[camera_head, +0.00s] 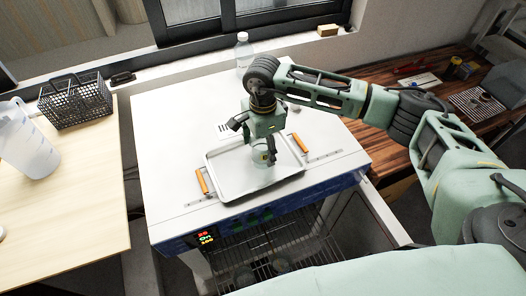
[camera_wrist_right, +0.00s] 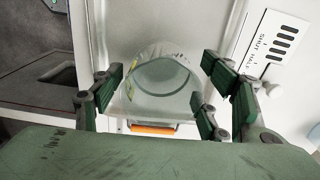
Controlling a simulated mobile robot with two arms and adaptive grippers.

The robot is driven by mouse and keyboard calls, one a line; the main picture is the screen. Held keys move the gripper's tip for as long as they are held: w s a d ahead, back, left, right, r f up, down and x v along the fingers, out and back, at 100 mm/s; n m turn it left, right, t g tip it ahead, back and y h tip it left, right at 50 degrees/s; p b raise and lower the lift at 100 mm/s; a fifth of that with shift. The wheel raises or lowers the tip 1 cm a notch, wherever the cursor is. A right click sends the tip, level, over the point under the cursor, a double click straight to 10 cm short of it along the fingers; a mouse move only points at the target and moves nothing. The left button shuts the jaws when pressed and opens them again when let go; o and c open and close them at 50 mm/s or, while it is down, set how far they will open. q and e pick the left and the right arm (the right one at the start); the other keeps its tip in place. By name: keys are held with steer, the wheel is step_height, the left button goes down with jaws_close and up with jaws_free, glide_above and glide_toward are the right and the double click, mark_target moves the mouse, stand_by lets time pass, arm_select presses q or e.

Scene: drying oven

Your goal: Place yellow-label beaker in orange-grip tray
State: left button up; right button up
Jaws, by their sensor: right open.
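The orange-grip tray (camera_head: 228,184) is a shallow pale tray with an orange handle at each side, lying on top of the white oven. A clear glass beaker (camera_head: 261,160) stands in the tray, right of its middle. It also shows in the right wrist view (camera_wrist_right: 160,84), with small yellowish marks on its left side. My right gripper (camera_head: 256,138) is just above the beaker, pointing down. In the wrist view its fingers (camera_wrist_right: 160,94) are spread on both sides of the beaker, with gaps visible. One orange grip (camera_wrist_right: 152,129) shows below the beaker. My left gripper is not in view.
The oven door (camera_head: 372,222) hangs open below, showing wire racks (camera_head: 275,245). A clear bottle (camera_head: 243,52) stands behind the tray. A black wire basket (camera_head: 76,100) and a plastic jug (camera_head: 28,145) are on the left table. The oven top left of the tray is clear.

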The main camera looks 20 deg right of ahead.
step_height(320, 180, up, 10)
steer(key=b, duration=0.3)
steer(key=shift+f, duration=0.1)
stand_by(0.3)
